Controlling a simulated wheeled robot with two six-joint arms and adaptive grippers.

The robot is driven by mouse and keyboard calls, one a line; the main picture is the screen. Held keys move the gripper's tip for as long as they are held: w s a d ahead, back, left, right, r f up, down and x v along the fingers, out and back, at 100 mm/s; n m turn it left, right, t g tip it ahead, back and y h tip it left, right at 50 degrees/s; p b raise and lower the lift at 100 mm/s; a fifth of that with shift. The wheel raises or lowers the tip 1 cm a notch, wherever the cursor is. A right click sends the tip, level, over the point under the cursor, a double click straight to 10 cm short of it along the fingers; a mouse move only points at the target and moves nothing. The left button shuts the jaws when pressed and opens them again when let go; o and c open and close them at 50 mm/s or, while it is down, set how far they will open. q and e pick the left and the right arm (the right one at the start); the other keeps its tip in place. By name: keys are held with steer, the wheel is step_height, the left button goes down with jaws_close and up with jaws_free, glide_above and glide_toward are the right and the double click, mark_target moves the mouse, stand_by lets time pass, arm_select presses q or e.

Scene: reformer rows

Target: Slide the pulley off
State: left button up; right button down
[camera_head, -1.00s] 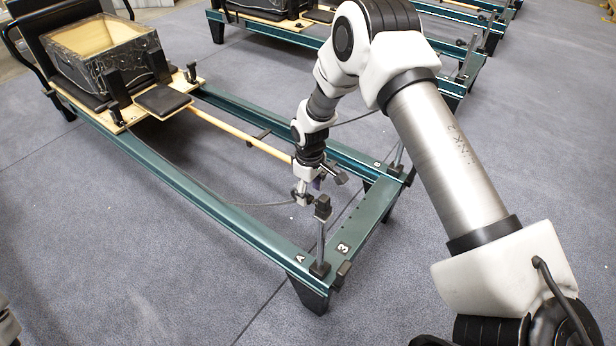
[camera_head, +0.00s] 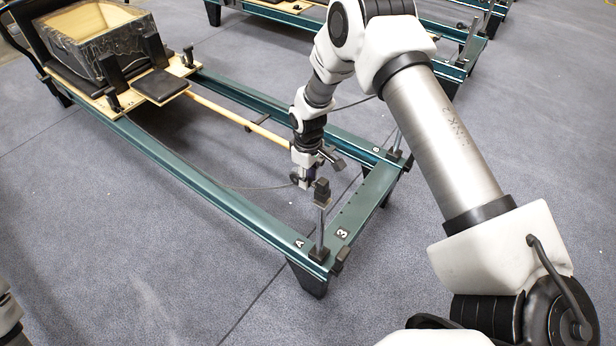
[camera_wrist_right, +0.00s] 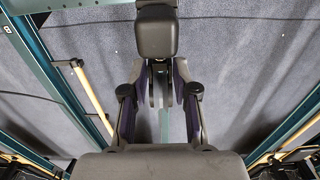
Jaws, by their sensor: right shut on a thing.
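The reformer frame (camera_head: 180,160) is green, with an upright post (camera_head: 320,228) with a black cap at its near corner marked A. My right gripper (camera_head: 307,177) is just behind the top of this post. It is shut on the pulley (camera_head: 296,178), a small grey part mostly hidden by the fingers. A thin rope runs left from the pulley. In the right wrist view, the pulley (camera_wrist_right: 162,90) sits between the fingertips, close below the black post cap (camera_wrist_right: 157,31). I cannot tell whether the pulley is still around the post. My left gripper is out of view.
A second post (camera_head: 397,138) stands at the far corner marked B. The carriage at upper left bears a plastic-wrapped wooden box (camera_head: 92,40). More reformers stand behind. The grey floor (camera_head: 150,270) in front is clear.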

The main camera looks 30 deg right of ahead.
steer(key=shift+r+p, duration=1.3)
steer(key=shift+r, duration=0.7)
steer(key=shift+a, duration=0.1)
